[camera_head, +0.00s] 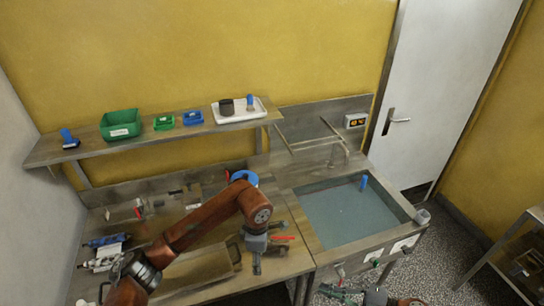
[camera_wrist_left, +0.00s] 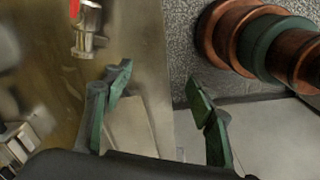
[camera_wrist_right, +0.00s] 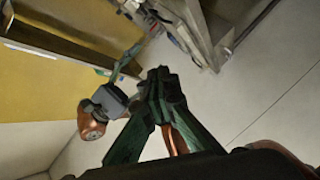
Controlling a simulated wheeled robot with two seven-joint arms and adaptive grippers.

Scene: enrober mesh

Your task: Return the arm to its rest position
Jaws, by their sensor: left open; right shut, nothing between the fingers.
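My left arm comes in from the lower left of the head view and reaches over the bench. Its gripper (camera_head: 257,262) hangs down near the bench's front edge, left of the sink. In the left wrist view the left gripper's fingers (camera_wrist_left: 160,95) are spread apart with nothing between them. My right gripper (camera_head: 338,291) is low at the bottom edge of the head view, in front of the sink, pointing left. In the right wrist view its fingertips (camera_wrist_right: 160,76) are together and empty. Most of my right arm is out of the head view.
The sink (camera_head: 310,243) holds bluish liquid and a blue-handled item (camera_head: 364,183). Tools (camera_head: 107,243) lie on the bench at left. A wall shelf (camera_head: 160,137) carries bins and a white tray (camera_head: 262,112). A metal rack (camera_head: 538,212) stands at right. Floor (camera_head: 450,245) between is clear.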

